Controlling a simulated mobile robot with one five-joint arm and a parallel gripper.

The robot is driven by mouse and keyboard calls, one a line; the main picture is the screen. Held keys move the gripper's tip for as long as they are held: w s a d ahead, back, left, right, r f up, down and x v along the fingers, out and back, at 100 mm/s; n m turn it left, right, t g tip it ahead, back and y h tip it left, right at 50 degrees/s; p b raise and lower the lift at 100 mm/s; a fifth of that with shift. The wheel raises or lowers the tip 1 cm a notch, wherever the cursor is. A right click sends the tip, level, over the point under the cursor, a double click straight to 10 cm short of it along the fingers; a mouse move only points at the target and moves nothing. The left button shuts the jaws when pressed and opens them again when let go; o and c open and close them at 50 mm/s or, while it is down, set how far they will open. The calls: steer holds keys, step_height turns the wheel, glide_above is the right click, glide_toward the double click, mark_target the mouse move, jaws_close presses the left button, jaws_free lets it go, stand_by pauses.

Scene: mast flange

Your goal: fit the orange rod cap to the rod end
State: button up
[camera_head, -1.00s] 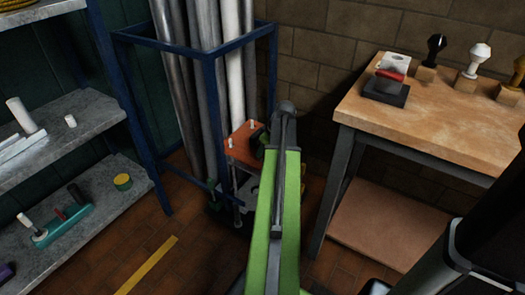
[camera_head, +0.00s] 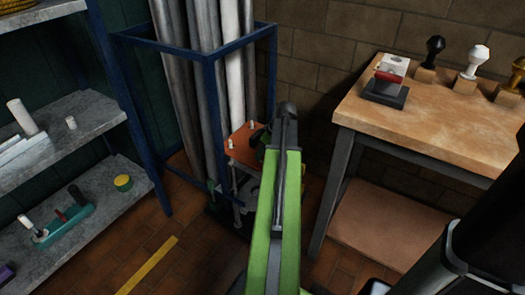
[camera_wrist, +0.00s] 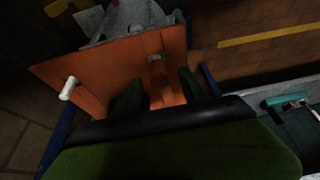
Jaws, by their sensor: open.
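An orange plate-like part (camera_head: 240,152) with pale pegs sits low beside the blue rack; I cannot tell for sure whether it is the rod cap. In the wrist view the orange part (camera_wrist: 110,68) fills the middle, with a white peg (camera_wrist: 68,88) at its left and a shaded peg (camera_wrist: 155,58) farther right. My gripper (camera_wrist: 160,92) is open, its dark fingers over the orange part, either side of a shaded orange piece; contact cannot be told. In the head view my arm hides most of the gripper. I cannot make out the rod end.
The blue rack (camera_head: 209,85) holds several tall pipes (camera_head: 190,50). A wooden bench (camera_head: 440,115) stands right, with a block on a black base (camera_head: 386,93) and several knobbed pieces. Grey shelves (camera_head: 65,135) stand left. The floor around the yellow stripe (camera_head: 148,265) is clear.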

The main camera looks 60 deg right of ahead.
steer(key=p+v, duration=1.3)
steer(key=v, duration=0.3)
steer(key=shift+p, duration=0.4)
steer(key=shift+w, duration=0.1)
